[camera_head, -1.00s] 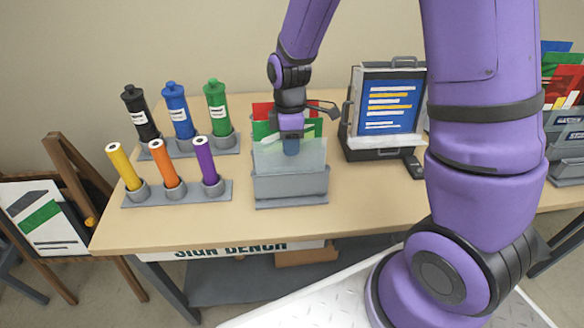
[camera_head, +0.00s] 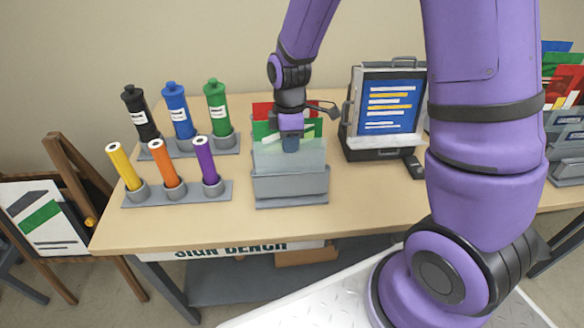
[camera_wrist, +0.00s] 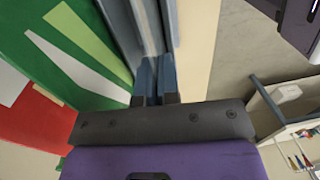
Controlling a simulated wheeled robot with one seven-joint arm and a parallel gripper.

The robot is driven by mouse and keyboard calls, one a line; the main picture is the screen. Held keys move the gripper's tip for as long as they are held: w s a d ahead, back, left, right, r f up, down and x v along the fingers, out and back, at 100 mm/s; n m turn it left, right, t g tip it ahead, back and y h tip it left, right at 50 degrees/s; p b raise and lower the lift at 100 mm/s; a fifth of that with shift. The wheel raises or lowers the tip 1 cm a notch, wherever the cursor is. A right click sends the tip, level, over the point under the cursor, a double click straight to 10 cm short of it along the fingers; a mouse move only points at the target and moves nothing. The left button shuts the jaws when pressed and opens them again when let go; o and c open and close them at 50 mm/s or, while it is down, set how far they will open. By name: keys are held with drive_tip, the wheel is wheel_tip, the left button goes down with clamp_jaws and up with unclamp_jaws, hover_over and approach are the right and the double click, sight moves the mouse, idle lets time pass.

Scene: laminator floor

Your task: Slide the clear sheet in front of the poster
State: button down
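The clear sheet (camera_head: 270,158) stands upright in the front of a grey holder (camera_head: 290,187) in the middle of the bench. It looks pale and see-through in the head view. My gripper (camera_head: 290,146) points down at the sheet's top edge. In the wrist view my gripper (camera_wrist: 156,78) shows two blue-grey fingers close together with a narrow gap. I cannot tell whether they are clamped on the sheet, as its edge is not clear there. The poster (camera_head: 386,105), blue with white and yellow lines, stands in a dark frame (camera_head: 348,128) to the right.
Red and green sheets (camera_head: 265,110) stand behind the clear sheet. Upright bottles (camera_head: 177,110) and coloured tubes (camera_head: 163,163) stand in racks at left. Grey holders with coloured sheets (camera_head: 565,85) are at far right. The bench's front middle (camera_head: 250,225) is bare.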

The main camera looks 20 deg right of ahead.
wheel_tip(320, 180, up, 11)
drive_tip(key=w, duration=0.1)
drive_tip(key=shift+d, duration=0.15)
idle(1.2)
drive_tip(key=shift+w, duration=0.1)
